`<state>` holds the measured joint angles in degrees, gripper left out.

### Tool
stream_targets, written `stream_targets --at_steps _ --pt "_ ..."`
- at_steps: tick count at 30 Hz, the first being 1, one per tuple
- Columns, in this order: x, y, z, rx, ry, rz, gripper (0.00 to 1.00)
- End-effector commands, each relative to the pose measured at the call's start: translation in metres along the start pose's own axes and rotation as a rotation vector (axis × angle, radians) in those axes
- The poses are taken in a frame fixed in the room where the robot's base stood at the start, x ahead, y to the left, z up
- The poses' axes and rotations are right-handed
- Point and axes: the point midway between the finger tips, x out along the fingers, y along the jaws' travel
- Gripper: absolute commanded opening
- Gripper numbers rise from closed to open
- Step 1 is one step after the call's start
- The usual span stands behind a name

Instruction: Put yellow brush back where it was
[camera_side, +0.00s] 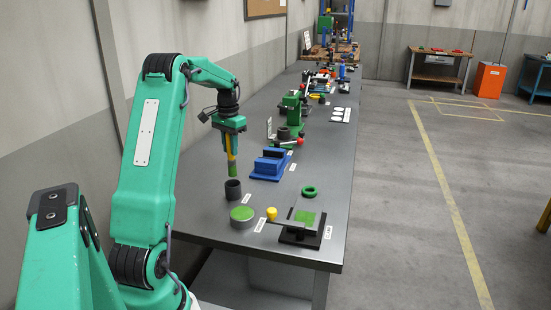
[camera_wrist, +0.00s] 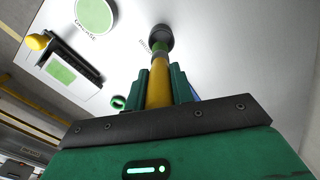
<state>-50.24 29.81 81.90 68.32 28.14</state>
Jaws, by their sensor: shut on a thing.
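My gripper (camera_side: 230,137) is shut on the yellow brush (camera_side: 231,158) and holds it upright with its green tip down. In the side view the tip is just above a dark round cup (camera_side: 233,192) on the grey bench. In the wrist view the brush (camera_wrist: 158,88) runs away between the two fingers of my gripper (camera_wrist: 161,74), and its green tip overlaps the dark cup (camera_wrist: 160,32). I cannot tell whether the tip touches the cup's rim.
A round tin with a green top (camera_side: 242,214) stands close in front of the cup. A black stand with a green pad (camera_side: 307,217) and yellow knob (camera_side: 271,213), a green ring (camera_side: 309,190) and a blue block fixture (camera_side: 269,164) are to the right. Bare bench lies between them.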

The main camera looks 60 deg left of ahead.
Motion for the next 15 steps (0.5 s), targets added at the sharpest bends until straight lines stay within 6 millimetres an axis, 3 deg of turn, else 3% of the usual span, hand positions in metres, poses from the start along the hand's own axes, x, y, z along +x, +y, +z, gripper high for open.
stream_targets --at_steps 7,15 --pt "0.003 -0.004 0.001 -0.009 0.0 0.0 0.01" --pt "0.025 -0.003 0.001 -0.008 -0.001 0.001 0.01"
